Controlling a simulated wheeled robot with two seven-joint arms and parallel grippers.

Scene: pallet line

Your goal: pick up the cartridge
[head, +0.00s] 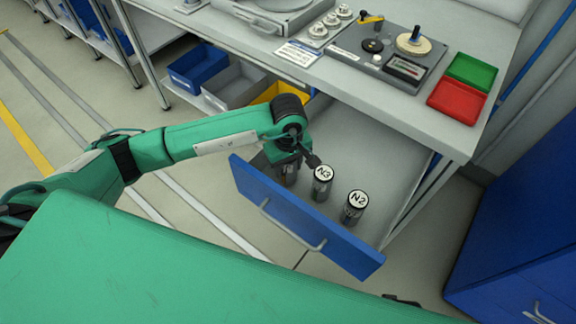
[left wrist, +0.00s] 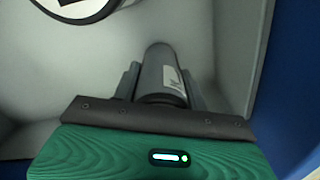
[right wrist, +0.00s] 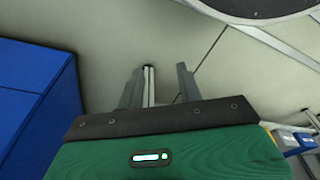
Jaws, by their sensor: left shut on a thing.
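A dark grey cylindrical cartridge (left wrist: 160,72) with a pale label stands between the fingers of my left gripper (left wrist: 161,82) in the left wrist view. In the head view my left gripper (head: 288,158) points down into the open blue-fronted drawer (head: 300,224) and is shut on this cartridge (head: 288,178). Its top is hidden by the gripper. The cartridges marked N3 (head: 322,190) and N2 (head: 355,208) stand upright in the drawer to its right. My right gripper (right wrist: 160,85) is open, with no held thing visible between its fingers.
The drawer's blue front stands close beside my left gripper. The workbench (head: 420,122) above carries a device panel (head: 385,55), a red tray (head: 457,102) and a green tray (head: 472,72). Bins (head: 233,83) sit on the shelf below. A blue cabinet (head: 530,220) stands at right.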

